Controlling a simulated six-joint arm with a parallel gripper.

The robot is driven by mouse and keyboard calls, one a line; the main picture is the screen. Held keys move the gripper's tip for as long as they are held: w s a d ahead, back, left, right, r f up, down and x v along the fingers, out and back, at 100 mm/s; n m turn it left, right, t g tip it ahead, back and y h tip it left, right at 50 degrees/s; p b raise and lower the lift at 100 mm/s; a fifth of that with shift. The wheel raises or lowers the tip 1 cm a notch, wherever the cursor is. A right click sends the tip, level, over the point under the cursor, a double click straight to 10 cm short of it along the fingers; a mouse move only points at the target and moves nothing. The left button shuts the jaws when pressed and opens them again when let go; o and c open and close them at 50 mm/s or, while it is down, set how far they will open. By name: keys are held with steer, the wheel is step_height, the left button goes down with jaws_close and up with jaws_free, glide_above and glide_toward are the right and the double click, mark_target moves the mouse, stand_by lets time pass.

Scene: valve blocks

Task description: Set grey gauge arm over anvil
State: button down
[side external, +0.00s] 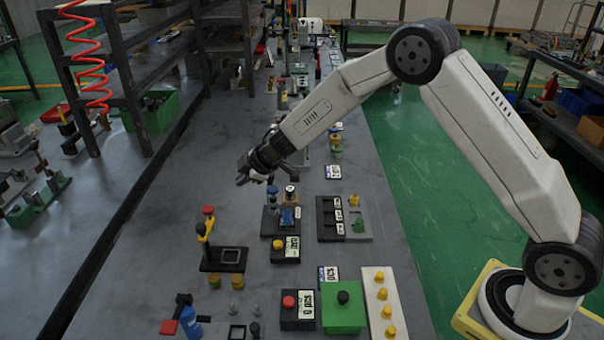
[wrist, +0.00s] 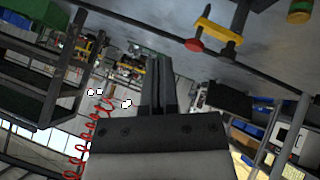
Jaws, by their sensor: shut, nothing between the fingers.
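My gripper (side external: 243,176) is shut and empty, held in the air above the bench and pointing left. Its shut fingers also show in the wrist view (wrist: 158,85). Below it in the side view is a small dark fixture (side external: 284,222) with a blue part and a black-topped post. The yellow arm also shows at the top of the wrist view (wrist: 217,28). I cannot tell which part is the grey gauge arm or the anvil.
A box with a yellow button (side external: 287,249), a box with a red button (side external: 298,311), a green box with a black knob (side external: 343,310) and a white strip with several yellow knobs (side external: 383,300) stand near the front. A dark tray (side external: 330,220) lies right of the fixture.

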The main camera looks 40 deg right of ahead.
mark_target(272, 188)
steer(key=s+a+r+m+t+h, duration=0.2)
steer(key=s+a+r+h, duration=0.2)
steer(key=r+h, duration=0.3)
steer(key=s+a+r+m+t+h, duration=0.25)
steer(key=a+r+h, duration=0.2)
steer(key=h, duration=0.55)
step_height(272, 188, down, 20)
steer(key=shift+s+d, duration=0.35)
steer(key=shift+d, duration=0.05)
steer(key=shift+r+n, duration=0.1)
steer(key=shift+n, duration=0.15)
steer(key=w+d, duration=0.4)
steer(key=d, duration=0.6)
steer(key=shift+w+d, duration=0.2)
steer(key=shift+d, duration=0.2)
